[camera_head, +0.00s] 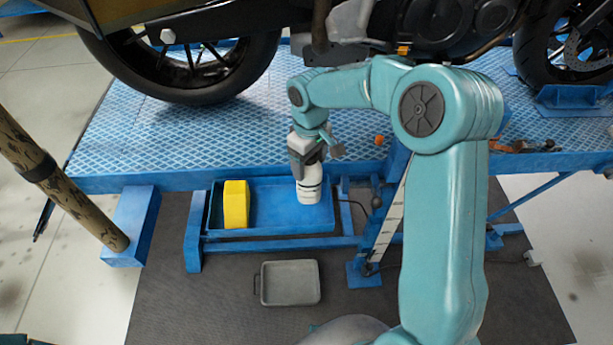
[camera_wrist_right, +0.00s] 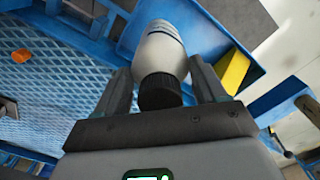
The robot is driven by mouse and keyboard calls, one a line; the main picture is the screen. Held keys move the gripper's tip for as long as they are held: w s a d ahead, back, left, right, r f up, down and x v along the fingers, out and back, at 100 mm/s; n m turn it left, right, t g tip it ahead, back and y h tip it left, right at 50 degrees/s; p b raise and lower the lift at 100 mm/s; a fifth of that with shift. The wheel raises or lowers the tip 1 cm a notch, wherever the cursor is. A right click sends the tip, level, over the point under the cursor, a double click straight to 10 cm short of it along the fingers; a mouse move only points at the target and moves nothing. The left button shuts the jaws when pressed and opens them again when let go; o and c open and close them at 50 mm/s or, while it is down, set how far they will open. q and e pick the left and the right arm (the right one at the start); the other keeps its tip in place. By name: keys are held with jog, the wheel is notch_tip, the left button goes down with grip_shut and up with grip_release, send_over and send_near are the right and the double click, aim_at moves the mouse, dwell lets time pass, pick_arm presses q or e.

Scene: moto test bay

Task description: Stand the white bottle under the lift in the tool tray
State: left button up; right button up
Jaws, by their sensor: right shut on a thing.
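The white bottle (camera_head: 308,190) hangs below my right gripper (camera_head: 306,156), roughly upright, in front of the blue shelf tray under the lift. In the right wrist view the bottle (camera_wrist_right: 162,48) has a white body and black cap, the cap toward me. My right gripper (camera_wrist_right: 160,88) is shut on it, with a finger on each side. I cannot tell whether its base touches the shelf tray. A shallow grey tray (camera_head: 264,297) with a side handle lies on the floor mat, empty, nearer than the bottle. My left gripper is out of view.
The blue shelf tray (camera_head: 270,214) holds a yellow block (camera_head: 235,204), left of the bottle. The blue lift deck (camera_head: 130,142) with a motorcycle overhangs it. An orange piece (camera_head: 379,140) lies on the deck. The dark mat (camera_head: 215,315) around the grey tray is clear.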

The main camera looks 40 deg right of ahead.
aim_at(309, 190)
jog(key=shift+s+f, duration=0.2)
jog(key=shift+f, duration=0.2)
jog(key=f, duration=0.4)
jog(key=shift+w, duration=0.35)
jog(key=shift+s+f, duration=0.15)
jog(key=shift+f, duration=0.55)
jog(key=o, duration=1.7)
jog(key=shift+r, duration=0.1)
